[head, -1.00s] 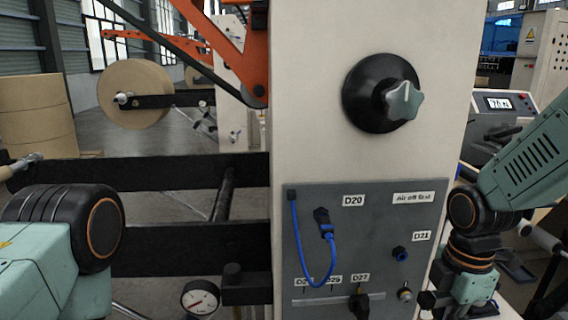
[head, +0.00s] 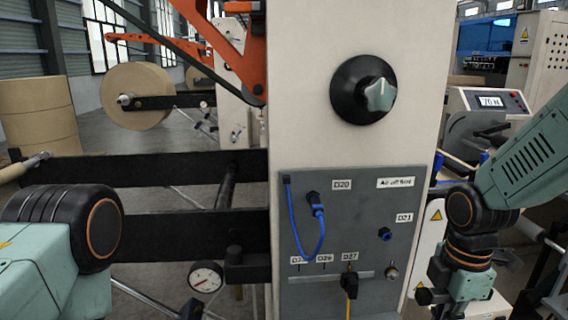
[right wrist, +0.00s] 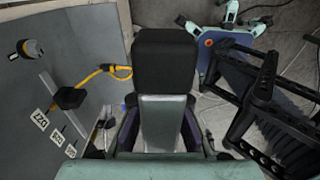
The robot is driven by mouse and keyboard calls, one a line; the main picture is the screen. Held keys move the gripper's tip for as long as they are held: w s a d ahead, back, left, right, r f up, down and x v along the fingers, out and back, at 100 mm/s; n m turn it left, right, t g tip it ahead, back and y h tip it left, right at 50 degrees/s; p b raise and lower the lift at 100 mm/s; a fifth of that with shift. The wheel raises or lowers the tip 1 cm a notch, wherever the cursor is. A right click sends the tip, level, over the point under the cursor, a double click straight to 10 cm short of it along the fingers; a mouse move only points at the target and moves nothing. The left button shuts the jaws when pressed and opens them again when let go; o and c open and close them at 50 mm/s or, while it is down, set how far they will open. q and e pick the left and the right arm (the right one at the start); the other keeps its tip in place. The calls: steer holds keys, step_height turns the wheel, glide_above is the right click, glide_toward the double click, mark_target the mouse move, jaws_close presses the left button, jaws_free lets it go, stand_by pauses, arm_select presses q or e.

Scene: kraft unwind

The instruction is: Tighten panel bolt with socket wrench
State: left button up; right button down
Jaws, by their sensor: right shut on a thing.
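The grey panel (head: 330,235) is on the white machine column in the head view. The panel bolt (head: 391,271) is a small metal round at its lower right. In the right wrist view the panel (right wrist: 35,85) stands at the left, and the bolt (right wrist: 33,48) shows as a grey round with a yellowish rim. My right gripper (right wrist: 160,128) is shut on a black-topped, grey-bodied thing (right wrist: 165,75), probably the socket wrench. It is apart from the panel, to its right. The lower end of this thing is hidden. My left gripper is outside the views.
A black knob (head: 364,89) sits above. A gauge (head: 206,277) is at the lower left. A dark framed rack (right wrist: 265,100) stands right in the wrist view.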

steer(key=shift+w+a+r+m, duration=0.15)
steer(key=shift+a+m, duration=0.1)
steer(key=shift+m, duration=0.25)
steer(key=shift+w+a+f+m, duration=0.1)
steer(key=shift+a+m, duration=0.15)
steer(key=shift+m, duration=0.25)
steer(key=shift+w+a+m, duration=0.15)
steer(key=shift+m, duration=0.45)
steer(key=w+a+f+m+b, duration=0.3)
steer(key=a+f+m+b, duration=0.55)
steer(key=f+m, duration=0.5)
steer(key=shift+m, duration=0.75)
steer(key=s+r, duration=0.2)
steer(key=s, duration=0.1)
steer(key=s+r+b, duration=0.1)
steer(key=shift+s+d+r, duration=0.15)
steer(key=shift+d, duration=0.15)
steer(key=shift+d, duration=0.1)
